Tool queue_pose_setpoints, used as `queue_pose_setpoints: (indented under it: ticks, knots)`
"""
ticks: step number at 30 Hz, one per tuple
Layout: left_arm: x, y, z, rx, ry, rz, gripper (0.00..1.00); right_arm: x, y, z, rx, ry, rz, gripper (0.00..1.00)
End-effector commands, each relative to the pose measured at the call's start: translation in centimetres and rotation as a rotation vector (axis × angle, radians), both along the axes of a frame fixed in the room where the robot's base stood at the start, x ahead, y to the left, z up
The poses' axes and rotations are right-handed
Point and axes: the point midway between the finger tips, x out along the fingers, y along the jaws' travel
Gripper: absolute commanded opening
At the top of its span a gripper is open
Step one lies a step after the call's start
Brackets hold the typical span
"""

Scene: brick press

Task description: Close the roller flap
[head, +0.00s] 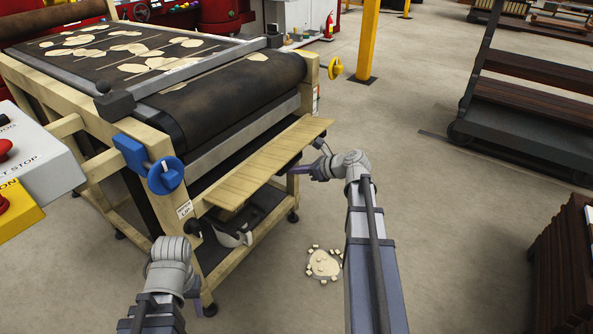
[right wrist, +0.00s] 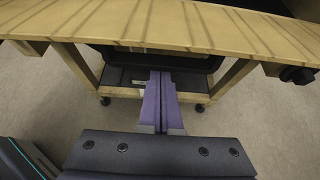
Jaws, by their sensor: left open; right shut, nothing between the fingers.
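The roller flap (head: 262,168) is a slatted wooden board at the end of the machine below the dark roller. It sticks outward, roughly level. It also spans the top of the right wrist view (right wrist: 165,24). My right gripper (head: 298,170) is near the flap's right part, with purple fingers shut together and empty. In the right wrist view its fingers (right wrist: 160,95) point under the flap's edge; I cannot tell whether they touch it. My left gripper (head: 196,300) is low, near the machine's front left leg, mostly hidden by its own wrist; it is apart from the flap.
The dark belt (head: 235,90) above carries pale dough-like pieces. The floor right of the machine is mostly clear.

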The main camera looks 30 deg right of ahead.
Motion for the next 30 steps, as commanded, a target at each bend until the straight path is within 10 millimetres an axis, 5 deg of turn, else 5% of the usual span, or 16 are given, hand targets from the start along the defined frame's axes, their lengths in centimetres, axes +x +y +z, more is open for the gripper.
queue_pose_setpoints:
  ticks: [20,30]
  knots:
    - [0.0,-0.1,3.1,-0.005,0.002,0.001,0.50,-0.1,0.0,1.5,-0.043,0.076,0.002,0.00]
    - [-0.1,-0.1,8.7,-0.007,0.002,0.002,0.50,0.0,-0.1,4.4,-0.123,0.212,0.004,0.00]
